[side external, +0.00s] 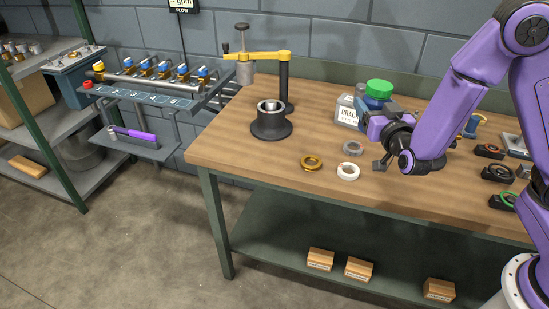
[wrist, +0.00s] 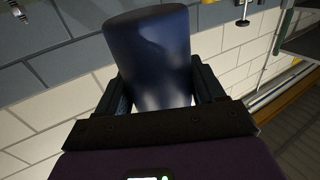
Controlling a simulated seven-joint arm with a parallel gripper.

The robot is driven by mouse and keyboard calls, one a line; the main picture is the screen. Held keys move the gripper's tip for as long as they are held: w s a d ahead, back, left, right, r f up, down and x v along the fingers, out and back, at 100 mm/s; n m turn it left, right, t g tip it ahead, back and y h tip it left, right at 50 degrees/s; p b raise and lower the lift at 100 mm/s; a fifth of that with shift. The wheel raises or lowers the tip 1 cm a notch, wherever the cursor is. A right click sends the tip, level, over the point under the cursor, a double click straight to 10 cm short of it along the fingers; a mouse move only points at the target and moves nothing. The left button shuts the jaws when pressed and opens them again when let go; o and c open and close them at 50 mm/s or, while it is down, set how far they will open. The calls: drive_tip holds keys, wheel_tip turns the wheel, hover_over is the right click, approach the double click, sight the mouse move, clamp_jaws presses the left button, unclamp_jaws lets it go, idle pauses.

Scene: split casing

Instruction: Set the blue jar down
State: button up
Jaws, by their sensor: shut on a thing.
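My gripper (side external: 376,119) is shut on the jar's side. The gripper and the clear container in front hide the jar's lower part, so I cannot tell whether its base touches the bench. In the wrist view the dark blue jar body (wrist: 150,60) fills the space between the two fingers (wrist: 158,100). Its lid is not visible there.
A clear labelled container (side external: 346,111) stands just left of the jar. A brass ring (side external: 311,163), a grey ring (side external: 353,148) and a white ring (side external: 348,172) lie in front. A black press with a yellow arm (side external: 271,125) stands left. Bench between press and container is clear.

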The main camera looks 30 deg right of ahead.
drive_tip(key=w+a+f+m+h, duration=0.1)
drive_tip(key=w+a, duration=0.1)
drive_tip(key=a, duration=0.5)
drive_tip(key=w+a+f+g+h, duration=0.1)
drive_tip(key=w+a+f, duration=0.1)
drive_tip(key=a, duration=0.4)
drive_tip(key=shift+w+a+f+m+h, duration=0.3)
drive_tip(key=shift+w+a+m, duration=0.1)
drive_tip(key=shift+w, duration=0.25)
drive_tip(key=shift+w, duration=0.1)
drive_tip(key=shift+w+a+f, duration=0.7)
drive_tip(key=shift+w+f, duration=0.95)
drive_tip(key=shift+w, duration=0.55)
drive_tip(key=shift+w+a+f, duration=0.7)
drive_tip(key=shift+w+f, duration=1)
drive_tip(key=shift+w, duration=0.45)
drive_tip(key=shift+w+a+f, duration=0.7)
drive_tip(key=shift+w+f, duration=0.95)
drive_tip(key=shift+w, duration=0.55)
drive_tip(key=shift+f, duration=1.3)
